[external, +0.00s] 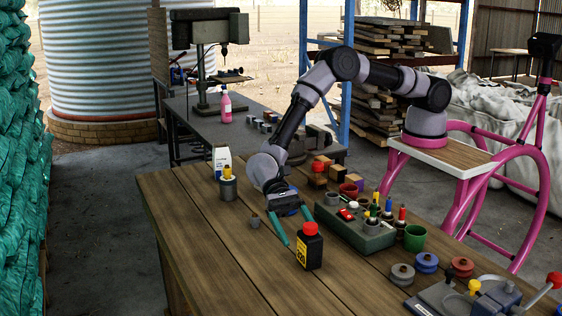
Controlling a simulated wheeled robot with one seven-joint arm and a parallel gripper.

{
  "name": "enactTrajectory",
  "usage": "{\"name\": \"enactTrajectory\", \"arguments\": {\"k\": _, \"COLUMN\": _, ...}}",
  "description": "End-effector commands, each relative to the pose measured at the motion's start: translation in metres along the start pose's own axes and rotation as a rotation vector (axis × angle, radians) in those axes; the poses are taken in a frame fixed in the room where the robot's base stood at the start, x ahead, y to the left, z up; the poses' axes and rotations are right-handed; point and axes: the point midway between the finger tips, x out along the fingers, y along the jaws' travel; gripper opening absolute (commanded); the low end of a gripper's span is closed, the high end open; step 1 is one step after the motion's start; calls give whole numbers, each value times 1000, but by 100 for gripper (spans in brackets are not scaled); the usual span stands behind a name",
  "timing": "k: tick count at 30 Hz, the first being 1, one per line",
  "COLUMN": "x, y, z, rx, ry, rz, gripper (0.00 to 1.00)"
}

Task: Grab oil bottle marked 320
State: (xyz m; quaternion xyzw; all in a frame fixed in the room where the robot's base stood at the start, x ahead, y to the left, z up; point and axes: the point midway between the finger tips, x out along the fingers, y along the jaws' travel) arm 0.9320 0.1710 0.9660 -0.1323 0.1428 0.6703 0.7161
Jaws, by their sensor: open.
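A black bottle with a red cap (309,250) stands upright on the wooden table, near the middle. Nothing shows between the fingers.
A grey-green tray of coloured-topped items (352,228) stands right of the bottle. A grey cup (228,188) and a white carton (222,160) stand behind left. Coloured blocks (319,172) lie behind the gripper. A green cup (415,238) stands at right. The table's front left is clear.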

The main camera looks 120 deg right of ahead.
Motion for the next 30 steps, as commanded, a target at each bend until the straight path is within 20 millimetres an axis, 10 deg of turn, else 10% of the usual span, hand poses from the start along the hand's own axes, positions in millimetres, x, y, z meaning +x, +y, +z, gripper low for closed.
{"name": "enactTrajectory", "arguments": {"k": 19, "x": 51, "y": 5, "z": 3, "rx": -2, "ry": 1, "rz": -1, "gripper": 90}}
{"name": "enactTrajectory", "arguments": {"k": 26, "x": 51, "y": 5, "z": 3, "rx": -2, "ry": 1, "rz": -1, "gripper": 6}}
{"name": "enactTrajectory", "arguments": {"k": 30, "x": 51, "y": 5, "z": 4, "rx": -2, "ry": 0, "rz": -1, "gripper": 0}}
